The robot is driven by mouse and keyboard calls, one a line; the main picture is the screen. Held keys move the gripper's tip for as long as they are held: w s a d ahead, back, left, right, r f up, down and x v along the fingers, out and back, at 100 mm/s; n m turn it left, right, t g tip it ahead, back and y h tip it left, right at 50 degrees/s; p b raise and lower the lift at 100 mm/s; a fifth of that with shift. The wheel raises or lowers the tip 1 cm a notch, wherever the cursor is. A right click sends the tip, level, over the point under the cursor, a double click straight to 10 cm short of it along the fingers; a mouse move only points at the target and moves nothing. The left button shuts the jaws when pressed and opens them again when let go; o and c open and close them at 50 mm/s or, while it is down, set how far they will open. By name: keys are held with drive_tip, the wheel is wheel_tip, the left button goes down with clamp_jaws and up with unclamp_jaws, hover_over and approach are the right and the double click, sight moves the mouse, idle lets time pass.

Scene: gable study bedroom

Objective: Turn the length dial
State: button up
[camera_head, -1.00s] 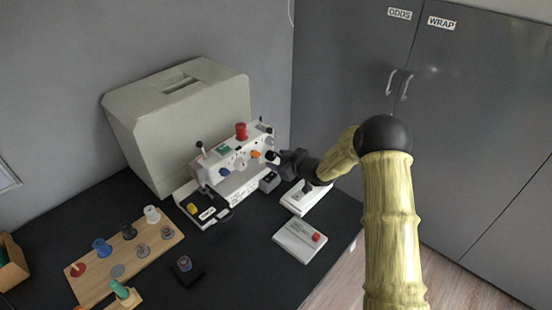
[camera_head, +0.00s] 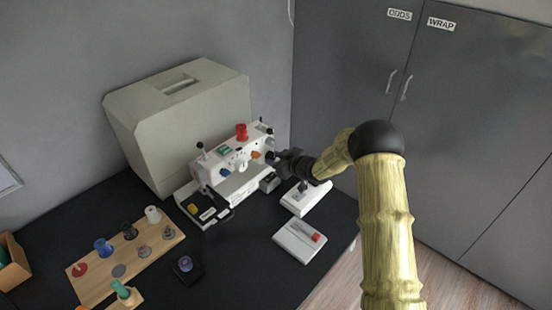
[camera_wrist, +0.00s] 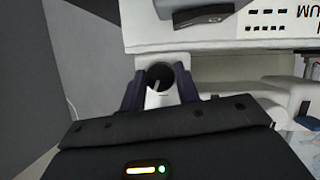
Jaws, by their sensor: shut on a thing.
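The white sewing machine (camera_head: 232,160) stands on the dark desk, its front carrying a blue dial (camera_head: 224,172), an orange dial (camera_head: 256,155) and a black dial (camera_head: 270,156) at its right end. My gripper (camera_head: 275,157) is at that right end. In the wrist view my gripper (camera_wrist: 160,88) has its two dark fingers on either side of a round black dial (camera_wrist: 159,74) with a pale pointer line, and is shut on it. I cannot read a label that names this dial.
A grey machine cover (camera_head: 180,120) stands behind the sewing machine. A wooden spool board (camera_head: 125,262) is at front left. Grey cabinets (camera_head: 430,110) stand at right.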

drive_tip(key=shift+r+m+g+y+p, duration=0.3)
drive_tip(key=shift+m+g+p, duration=0.35)
drive_tip(key=shift+p, duration=1.3)
drive_tip(key=shift+f+m+g+y+p, duration=0.3)
drive_tip(key=shift+m+p, duration=0.45)
drive_tip(key=shift+p, duration=0.2)
drive_tip(key=o, duration=1)
drive_tip(key=b+v, duration=0.1)
drive_tip(key=v, duration=1.6)
drive_tip(key=shift+s+d, duration=0.15)
drive_tip(key=shift+d, duration=0.05)
